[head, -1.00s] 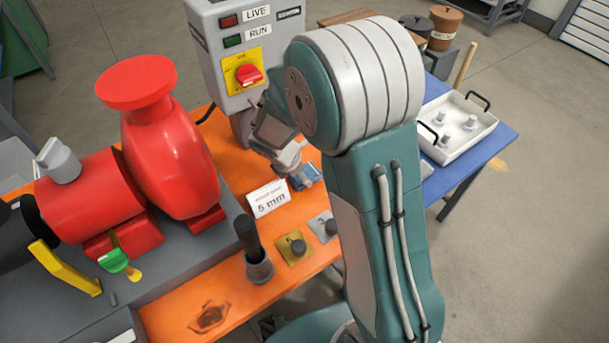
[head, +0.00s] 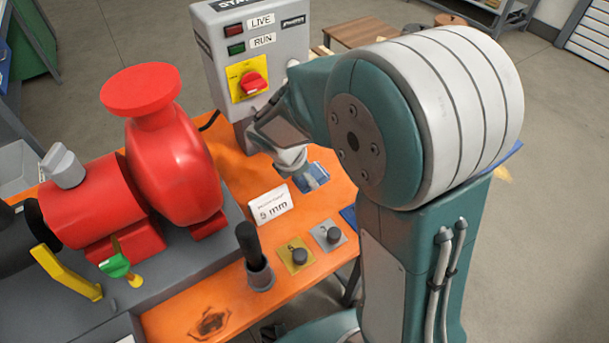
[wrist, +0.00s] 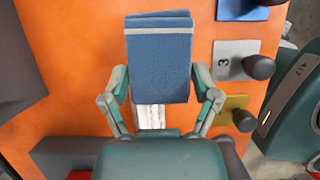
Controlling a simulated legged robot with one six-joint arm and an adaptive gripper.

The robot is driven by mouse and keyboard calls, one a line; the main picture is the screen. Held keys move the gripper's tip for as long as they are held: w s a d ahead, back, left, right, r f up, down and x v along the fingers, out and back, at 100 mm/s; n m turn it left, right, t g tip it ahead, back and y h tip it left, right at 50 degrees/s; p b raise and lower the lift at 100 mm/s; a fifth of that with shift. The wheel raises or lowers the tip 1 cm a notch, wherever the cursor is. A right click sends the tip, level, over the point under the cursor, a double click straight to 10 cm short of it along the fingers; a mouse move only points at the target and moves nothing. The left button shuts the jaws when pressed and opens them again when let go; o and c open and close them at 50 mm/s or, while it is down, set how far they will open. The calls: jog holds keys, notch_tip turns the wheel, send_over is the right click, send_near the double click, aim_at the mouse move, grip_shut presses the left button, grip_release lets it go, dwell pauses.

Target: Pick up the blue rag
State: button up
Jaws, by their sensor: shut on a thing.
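The blue rag (wrist: 160,62) is a folded blue block with a pale stripe near its far end in the wrist view. My gripper (wrist: 160,82) has one finger against each side of it and is shut on it. In the head view the rag (head: 313,177) shows beside the tip of my gripper (head: 303,174), over the orange bench near the white "5 mm" card. My gripper hides part of it there. I cannot tell from these views how high it is above the bench.
The orange bench (head: 337,196) carries a red pump (head: 170,165), a grey switch box (head: 280,75), the "5 mm" card (head: 269,204), a dark-handled tool in a cup (head: 258,270) and two knobbed plates, yellow (head: 293,262) and grey (head: 328,240). The card stands close by the rag.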

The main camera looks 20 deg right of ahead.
jog(key=s+a+r, duration=0.2)
jog(key=s+r, duration=0.4)
jog(key=s, duration=0.4)
jog(key=shift+s, duration=0.3)
jog(key=shift+o, duration=0.8)
